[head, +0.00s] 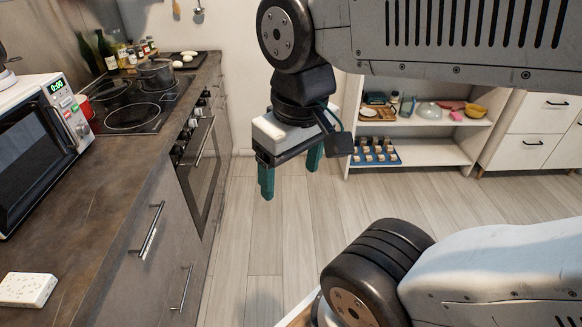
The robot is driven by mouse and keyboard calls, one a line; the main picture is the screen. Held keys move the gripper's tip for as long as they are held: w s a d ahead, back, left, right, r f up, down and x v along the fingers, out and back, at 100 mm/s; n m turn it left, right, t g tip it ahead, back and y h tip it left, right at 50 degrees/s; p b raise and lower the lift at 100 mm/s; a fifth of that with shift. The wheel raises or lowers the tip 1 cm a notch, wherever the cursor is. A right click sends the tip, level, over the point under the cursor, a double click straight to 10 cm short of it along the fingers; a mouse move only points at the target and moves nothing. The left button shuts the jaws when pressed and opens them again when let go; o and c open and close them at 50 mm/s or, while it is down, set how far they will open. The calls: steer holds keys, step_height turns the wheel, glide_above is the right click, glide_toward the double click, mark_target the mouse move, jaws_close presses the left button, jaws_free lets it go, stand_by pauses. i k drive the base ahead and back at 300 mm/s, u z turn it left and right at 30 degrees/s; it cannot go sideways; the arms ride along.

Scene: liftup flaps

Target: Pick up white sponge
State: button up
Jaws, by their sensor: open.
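The white sponge (27,289) lies flat on the dark countertop (75,225) at the lower left of the head view. It is a pale block with small dark specks, and its left end is cut off by the picture's edge. My gripper (291,180) hangs over the floor to the right of the counter, fingers pointing down. Its two green fingers are apart, with nothing between them. It is well away from the sponge and appears higher than the counter.
A microwave (45,140) stands on the counter behind the sponge. A stove with pots (155,72) and several bottles (107,50) is farther back. Cabinet handles (150,232) stick out from the counter front. An open shelf (420,142) stands across the clear wooden floor.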

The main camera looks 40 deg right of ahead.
mark_target(30, 290)
steer(key=u, duration=0.25)
steer(key=k, duration=0.3)
steer(key=u, duration=0.55)
steer(key=i, duration=0.85)
steer(key=z, duration=0.3)
